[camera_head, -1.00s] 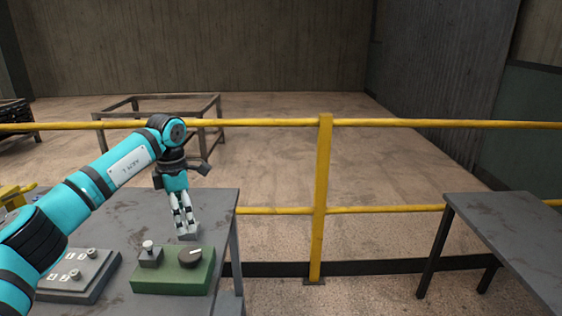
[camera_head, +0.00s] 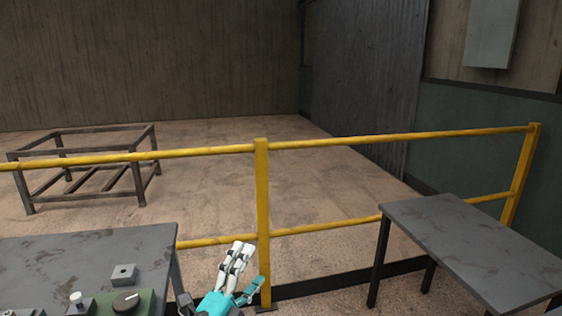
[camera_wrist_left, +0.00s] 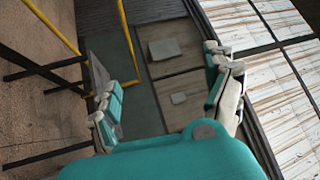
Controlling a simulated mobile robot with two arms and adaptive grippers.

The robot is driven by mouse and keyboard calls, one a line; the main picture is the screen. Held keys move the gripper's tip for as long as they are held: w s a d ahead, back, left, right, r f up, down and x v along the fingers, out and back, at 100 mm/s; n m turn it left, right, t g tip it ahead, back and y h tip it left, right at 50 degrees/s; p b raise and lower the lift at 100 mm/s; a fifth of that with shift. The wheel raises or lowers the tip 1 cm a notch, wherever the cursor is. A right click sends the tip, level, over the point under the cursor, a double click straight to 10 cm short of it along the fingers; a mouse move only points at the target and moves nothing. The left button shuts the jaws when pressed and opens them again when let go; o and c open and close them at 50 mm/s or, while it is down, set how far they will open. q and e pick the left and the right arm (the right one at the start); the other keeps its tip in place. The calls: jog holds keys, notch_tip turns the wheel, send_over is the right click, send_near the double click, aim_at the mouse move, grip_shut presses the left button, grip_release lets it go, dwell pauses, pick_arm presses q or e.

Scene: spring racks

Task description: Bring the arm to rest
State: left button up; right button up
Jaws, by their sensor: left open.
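My left gripper (camera_head: 247,265) shows at the bottom middle of the head view, teal with white and grey fingers, in front of the yellow railing and right of the left table. In the left wrist view my left gripper (camera_wrist_left: 167,95) is open, its fingers wide apart with nothing between them. Most of the left arm is below the head view's edge. My right gripper is not in view.
A yellow railing (camera_head: 262,215) runs behind. Another grey table (camera_head: 460,240) stands at right. Between the tables is open floor.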

pick_arm(q)
jog(key=s+a+f+n+g+y, duration=0.3)
jog(key=s+a+f+n+y, duration=0.25)
jog(key=f+n, duration=0.3)
jog(key=s+a+f+n+g+y, duration=0.4)
jog(key=s+a+f+n+y, duration=0.1)
jog(key=s+a+f+n, duration=0.3)
jog(key=s+f+n+g, duration=0.2)
jog(key=s+f+g, duration=0.25)
jog(key=s, duration=0.45)
jog(key=s+f+n+g, duration=0.2)
jog(key=s+f+g, duration=0.25)
jog(key=s, duration=0.45)
notch_tip(320, 180, down, 27)
jog(key=s, duration=0.2)
jog(key=s+a+f, duration=0.1)
jog(key=s+f, duration=0.6)
jog(key=s, duration=0.1)
jog(key=s+a+f+g, duration=0.1)
jog(key=s+a+f, duration=0.1)
jog(key=s+f, duration=0.6)
jog(key=shift+s+a+f+m+g, duration=0.25)
jog(key=shift+s+f+m+g, duration=0.05)
jog(key=shift+s+m, duration=0.05)
